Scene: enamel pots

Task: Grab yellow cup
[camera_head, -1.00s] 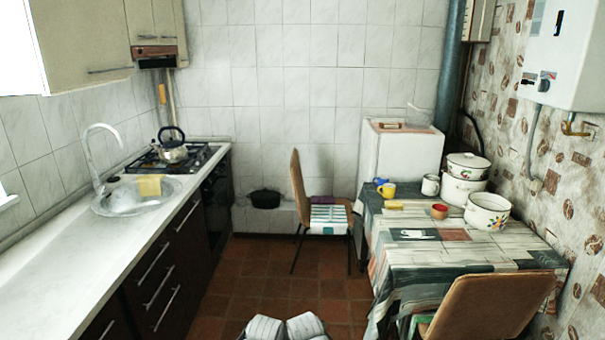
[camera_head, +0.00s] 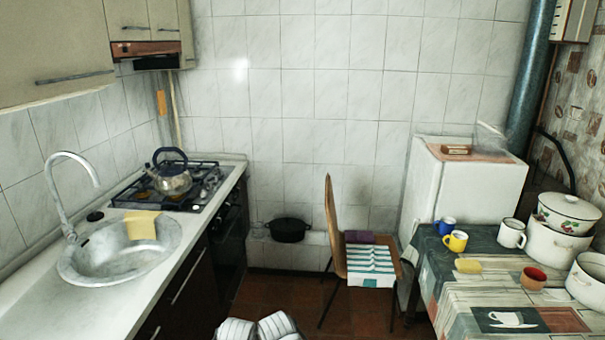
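The yellow cup (camera_head: 457,242) stands upright on the table at the right, near its far left corner. A blue cup (camera_head: 444,226) stands just behind it and to its left. A white mug (camera_head: 511,234) stands to its right, apart from it. Two pale rounded parts of my own body show at the bottom middle edge, well to the left of the table. No gripper fingers show in this view, and nothing touches the yellow cup.
A chair (camera_head: 335,235) stands left of the table. Open floor (camera_head: 300,299) lies between counter and chair. A white fridge (camera_head: 470,190) stands behind the table.

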